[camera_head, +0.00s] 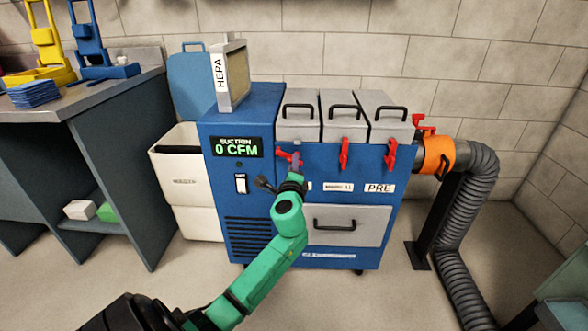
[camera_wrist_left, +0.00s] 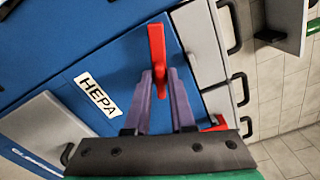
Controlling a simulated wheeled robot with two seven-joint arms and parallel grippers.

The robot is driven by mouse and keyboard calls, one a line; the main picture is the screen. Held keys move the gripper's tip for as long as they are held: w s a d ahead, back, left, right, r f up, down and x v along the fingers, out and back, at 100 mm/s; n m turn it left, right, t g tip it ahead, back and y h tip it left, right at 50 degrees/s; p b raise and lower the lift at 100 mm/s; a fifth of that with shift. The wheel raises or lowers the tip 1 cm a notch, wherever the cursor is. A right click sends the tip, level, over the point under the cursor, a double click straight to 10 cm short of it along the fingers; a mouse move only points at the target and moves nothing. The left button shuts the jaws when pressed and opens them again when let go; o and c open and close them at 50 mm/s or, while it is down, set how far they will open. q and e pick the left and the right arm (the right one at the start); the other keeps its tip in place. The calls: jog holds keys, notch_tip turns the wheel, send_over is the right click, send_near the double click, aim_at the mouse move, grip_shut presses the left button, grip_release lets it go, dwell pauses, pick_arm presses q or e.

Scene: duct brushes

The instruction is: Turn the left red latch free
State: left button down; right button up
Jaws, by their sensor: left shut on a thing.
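The left red latch (camera_head: 284,155) sits at the top front edge of the blue suction cabinet (camera_head: 262,110), below the left grey lid (camera_head: 298,120). In the head view it is partly hidden by my left gripper (camera_head: 296,163), whose green arm reaches up from the bottom left. In the left wrist view the latch (camera_wrist_left: 157,42) shows as a red bar, with its lower end between the two purple-grey fingertips of the gripper (camera_wrist_left: 160,76). The fingers are shut on it. My right gripper is not in view.
Two other red latches, the middle one (camera_head: 344,153) and the right one (camera_head: 391,155), hang down on the cabinet front. An orange collar (camera_head: 438,156) joins a grey hose (camera_head: 482,185) on the right. A HEPA filter box (camera_head: 233,75) stands on top. A workbench (camera_head: 110,150) is at left.

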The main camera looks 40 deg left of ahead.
pick_arm(q)
jog(key=shift+f+n+b, duration=0.15)
jog(key=shift+n+b, duration=0.3)
jog(key=shift+n, duration=0.65)
jog(key=shift+f+n+b, duration=0.15)
jog(key=shift+n+b, duration=0.3)
jog(key=shift+n, duration=0.65)
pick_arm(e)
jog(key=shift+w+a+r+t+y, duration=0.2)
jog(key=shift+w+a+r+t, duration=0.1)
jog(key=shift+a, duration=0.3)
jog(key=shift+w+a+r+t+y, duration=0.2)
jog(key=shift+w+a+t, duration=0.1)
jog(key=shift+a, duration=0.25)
pick_arm(q)
jog(key=c, duration=0.9)
grip_release()
jog(key=shift+r, duration=0.1)
